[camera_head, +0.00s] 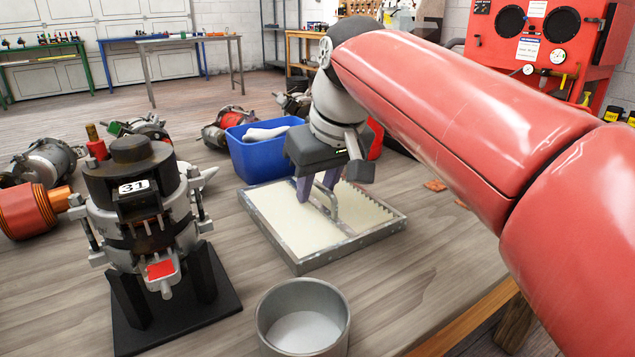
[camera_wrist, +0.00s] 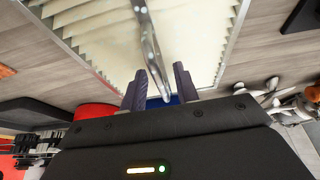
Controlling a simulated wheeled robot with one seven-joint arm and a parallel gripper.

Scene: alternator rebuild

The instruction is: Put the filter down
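The filter (camera_head: 270,247) is a flat panel with cream pleats and a grey metal frame. It appears to lie flat on the wooden table, with its bent metal handle (camera_head: 332,204) on top. My gripper (camera_head: 318,187) points down over the filter, with its fingers at the handle. In the wrist view, the filter's pleats (camera_wrist: 102,42) fill the upper middle. There, the handle (camera_wrist: 149,42) runs between the two dark fingers of my gripper (camera_wrist: 159,75), which stand apart with some space beside the bar. Whether one finger touches the handle is unclear.
A blue bin (camera_head: 259,158) stands just behind the filter. A grey cup (camera_head: 302,320) is in front of it, and an alternator on a black stand (camera_head: 180,318) is at left. Several motor parts lie farther back. Bare table (camera_head: 430,255) lies right of the filter.

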